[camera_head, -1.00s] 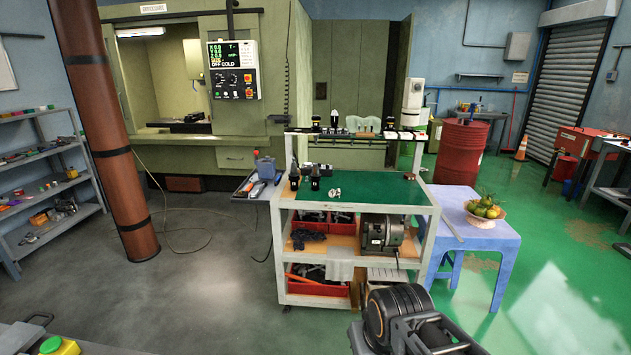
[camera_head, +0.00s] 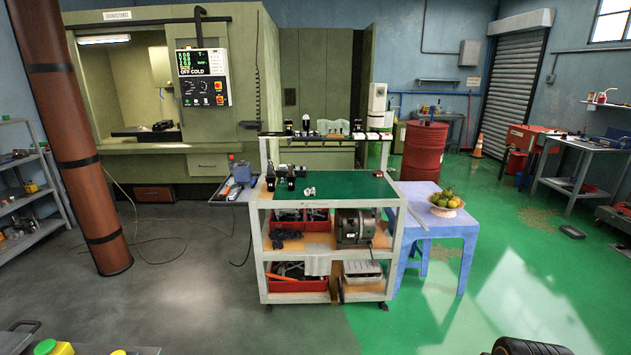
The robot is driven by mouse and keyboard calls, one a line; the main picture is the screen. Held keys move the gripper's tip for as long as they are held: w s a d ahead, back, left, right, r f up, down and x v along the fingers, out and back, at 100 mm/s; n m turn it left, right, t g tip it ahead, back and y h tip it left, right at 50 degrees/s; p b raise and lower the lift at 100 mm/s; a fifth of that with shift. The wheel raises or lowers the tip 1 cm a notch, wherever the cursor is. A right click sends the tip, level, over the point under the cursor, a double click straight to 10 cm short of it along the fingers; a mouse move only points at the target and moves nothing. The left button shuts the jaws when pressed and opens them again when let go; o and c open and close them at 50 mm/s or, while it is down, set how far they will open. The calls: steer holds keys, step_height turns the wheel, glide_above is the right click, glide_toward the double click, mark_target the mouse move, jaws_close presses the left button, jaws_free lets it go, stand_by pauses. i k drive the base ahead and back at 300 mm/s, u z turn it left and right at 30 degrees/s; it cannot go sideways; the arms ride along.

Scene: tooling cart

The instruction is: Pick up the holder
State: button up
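The tooling cart (camera_head: 254,215) stands ahead of me near the middle of the view, with a green top. Several more holders (camera_head: 331,130) sit in a row on the raised back shelf. I cannot tell which one is the task's holder. My gripper is out of view; only a dark part of my arm shows at the bottom right edge.
A blue table (camera_head: 445,224) with a fruit bowl (camera_head: 447,204) stands right of the cart. A brown column (camera_head: 75,140) rises at the left. A red barrel (camera_head: 424,152) stands behind on the right. Open floor (camera_head: 205,300) lies before the cart.

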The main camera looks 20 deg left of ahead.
mark_target(291, 179)
steer(key=u, duration=0.05)
steer(key=i, duration=1.35)
steer(key=u, duration=0.75)
steer(key=i, duration=1.3)
steer(key=u, duration=1.6)
steer(key=i, duration=0.65)
steer(key=u, duration=0.6)
